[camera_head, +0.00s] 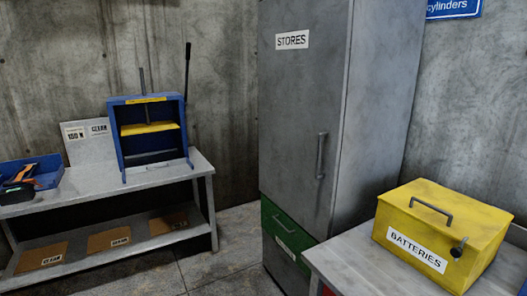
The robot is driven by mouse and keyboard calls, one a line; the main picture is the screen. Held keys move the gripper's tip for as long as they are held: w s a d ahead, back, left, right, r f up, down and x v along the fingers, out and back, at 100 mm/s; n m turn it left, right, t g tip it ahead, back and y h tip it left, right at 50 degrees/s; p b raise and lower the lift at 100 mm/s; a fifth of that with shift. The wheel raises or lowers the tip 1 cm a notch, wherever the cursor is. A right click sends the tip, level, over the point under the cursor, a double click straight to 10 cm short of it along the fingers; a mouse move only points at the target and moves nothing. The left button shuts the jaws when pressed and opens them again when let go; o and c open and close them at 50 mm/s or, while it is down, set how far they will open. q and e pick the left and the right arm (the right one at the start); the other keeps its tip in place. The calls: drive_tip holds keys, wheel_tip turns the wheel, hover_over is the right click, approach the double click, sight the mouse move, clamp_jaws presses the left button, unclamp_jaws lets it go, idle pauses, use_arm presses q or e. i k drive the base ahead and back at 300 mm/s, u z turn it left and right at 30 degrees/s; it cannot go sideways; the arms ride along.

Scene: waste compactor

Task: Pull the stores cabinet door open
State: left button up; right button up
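The stores cabinet (385,100) stands tall and grey, right of the middle. Its door (292,100) faces me with a "STORES" label (292,40) near the top and looks closed. A vertical grey bar handle (321,156) sits at the door's right side, a little below mid-height. Below the door is a green drawer front (287,240) with its own handle (283,224) and a white label. Neither of my grippers shows in the head view, and nothing is seen touching the handle.
A table (335,262) with a yellow "BATTERIES" box (447,225) stands at the right, close to the cabinet's lower right. At the left, a bench (95,188) holds a blue press (119,150) and a blue tray (48,172). Floor (235,255) is clear between bench and cabinet.

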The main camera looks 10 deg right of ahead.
sight(304, 45)
drive_tip(key=u, duration=0.6)
drive_tip(key=i, duration=1.15)
drive_tip(key=z, duration=0.55)
drive_tip(key=i, duration=0.8)
drive_tip(key=z, duration=0.85)
